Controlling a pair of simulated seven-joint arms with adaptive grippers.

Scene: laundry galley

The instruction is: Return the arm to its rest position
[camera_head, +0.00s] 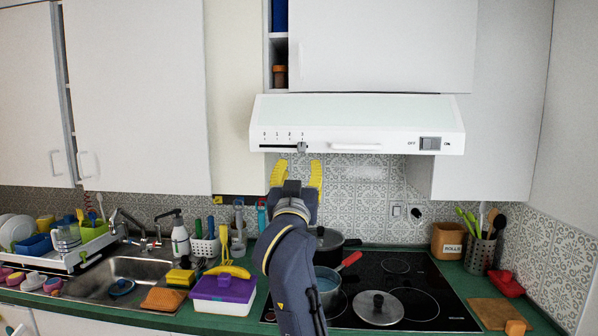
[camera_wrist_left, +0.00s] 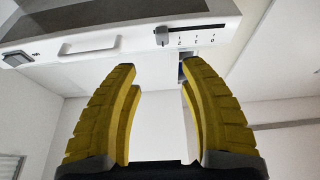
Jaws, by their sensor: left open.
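My left gripper (camera_head: 296,174) is raised in front of the tiled wall, just below the left part of the white range hood (camera_head: 358,112). Its yellow fingers are spread apart with nothing between them. In the left wrist view the open fingers (camera_wrist_left: 160,110) point toward the underside and front of the hood (camera_wrist_left: 110,35). The hood's slider knob (camera_head: 302,147) sits at the right end of its numbered scale, and the knob (camera_wrist_left: 162,36) also shows in the wrist view, apart from the fingers. My right gripper is not in view.
Below my arm is a black cooktop (camera_head: 455,312) with a dark pot (camera_head: 328,240), a red-handled pan and a loose lid (camera_head: 379,307). A purple-lidded box (camera_head: 223,288) with a banana stands left of the arm. The sink (camera_head: 130,272) and dish rack lie farther left.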

